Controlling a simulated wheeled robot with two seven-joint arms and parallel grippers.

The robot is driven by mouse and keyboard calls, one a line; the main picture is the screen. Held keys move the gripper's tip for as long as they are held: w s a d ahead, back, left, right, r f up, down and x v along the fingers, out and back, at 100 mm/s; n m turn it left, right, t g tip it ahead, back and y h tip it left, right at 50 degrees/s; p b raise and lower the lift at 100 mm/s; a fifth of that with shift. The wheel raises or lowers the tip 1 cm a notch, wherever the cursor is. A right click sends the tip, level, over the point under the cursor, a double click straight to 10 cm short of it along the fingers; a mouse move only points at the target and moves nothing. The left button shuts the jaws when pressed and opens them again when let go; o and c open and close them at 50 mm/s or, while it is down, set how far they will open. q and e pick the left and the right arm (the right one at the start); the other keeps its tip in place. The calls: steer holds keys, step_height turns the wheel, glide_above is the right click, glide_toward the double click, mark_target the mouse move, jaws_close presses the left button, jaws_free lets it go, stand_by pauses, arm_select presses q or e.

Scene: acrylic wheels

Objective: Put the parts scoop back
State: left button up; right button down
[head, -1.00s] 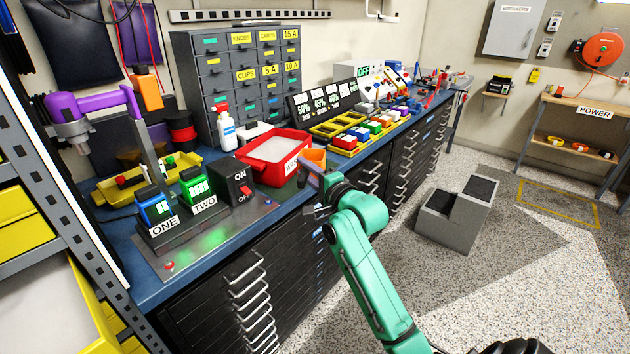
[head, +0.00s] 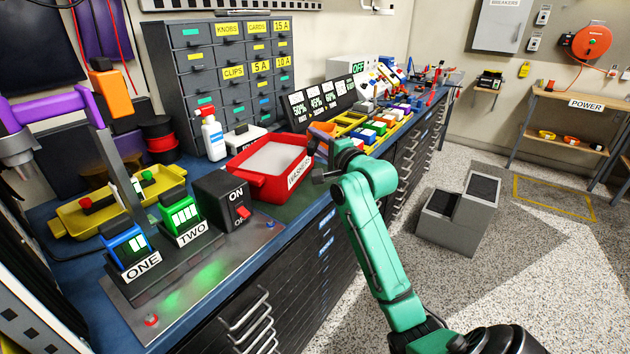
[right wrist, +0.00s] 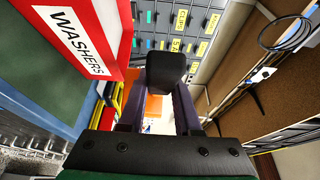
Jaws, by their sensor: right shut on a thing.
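My right gripper (head: 320,147) is at the front edge of the bench, just right of the red WASHERS bin (head: 262,182). In the right wrist view its two dark fingers (right wrist: 167,98) are shut on a black block-like piece, which looks like the handle of the parts scoop (right wrist: 165,70). An orange part, seemingly the scoop's body, shows between the fingers and above the gripper in the head view (head: 321,128). The gripper hides much of it. The bin's label side (right wrist: 75,40) is at the left in the wrist view.
A white bottle (head: 212,137) and grey drawer cabinet (head: 222,85) are behind the bin. A yellow rack of coloured blocks (head: 372,130) lies beyond the gripper.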

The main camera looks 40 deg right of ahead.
steer(key=f, duration=0.7)
steer(key=f+b, duration=0.1)
steer(key=f, duration=0.3)
steer(key=shift+w+f, duration=0.15)
steer(key=shift+w, duration=0.1)
steer(key=shift+f, duration=0.35)
arm_select(q)
steer(key=shift+w+f, duration=0.25)
steer(key=shift+w, duration=0.25)
steer(key=shift+w+f, duration=0.2)
steer(key=shift+w, duration=0.25)
steer(key=shift+s, duration=0.1)
arm_select(e)
steer(key=c, duration=0.6)
jaws_free()
steer(key=shift+f, duration=0.15)
